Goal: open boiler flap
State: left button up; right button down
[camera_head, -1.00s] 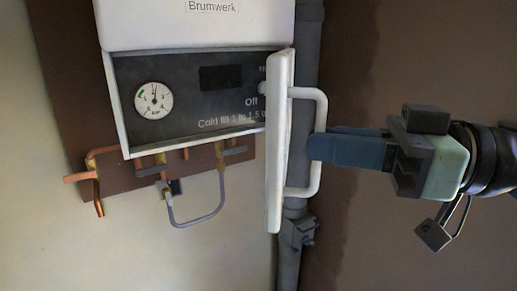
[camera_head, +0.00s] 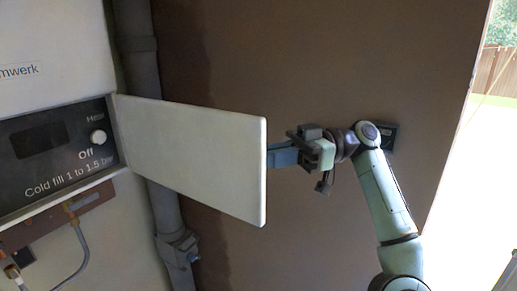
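The boiler flap (camera_head: 190,155) is a white panel, swung wide out to the right from the boiler's control panel (camera_head: 55,150). Its plain face is turned towards me, and its handle is hidden behind it. My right gripper (camera_head: 283,156) is at the flap's free right edge, its blue fingers reaching behind the panel. The fingertips are hidden; the fingers look close together, and a second ago they were on the handle bar. The uncovered control panel shows a dark display (camera_head: 40,141) and a white knob (camera_head: 98,137) marked Off. My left gripper is out of view.
A grey vertical pipe (camera_head: 137,45) runs behind the flap beside the boiler (camera_head: 60,45). A brown wall (camera_head: 330,60) stands behind my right arm, with a bright opening (camera_head: 485,160) at the far right.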

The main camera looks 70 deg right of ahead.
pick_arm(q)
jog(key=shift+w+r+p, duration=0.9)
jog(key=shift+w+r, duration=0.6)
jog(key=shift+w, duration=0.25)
pick_arm(e)
jog(key=shift+w+d+n+g+y, duration=0.25)
jog(key=shift+d+g+y, duration=0.1)
jog(key=shift+d, duration=0.55)
jog(key=shift+w+d+n+g+y, duration=0.25)
jog(key=shift+d+g, duration=0.1)
jog(key=shift+d, duration=0.5)
jog(key=shift+s, duration=0.1)
jog(key=c, duration=1.6)
grip_release()
jog(key=o, duration=0.4)
jog(key=shift+w+a, duration=0.1)
jog(key=shift+w, duration=0.2)
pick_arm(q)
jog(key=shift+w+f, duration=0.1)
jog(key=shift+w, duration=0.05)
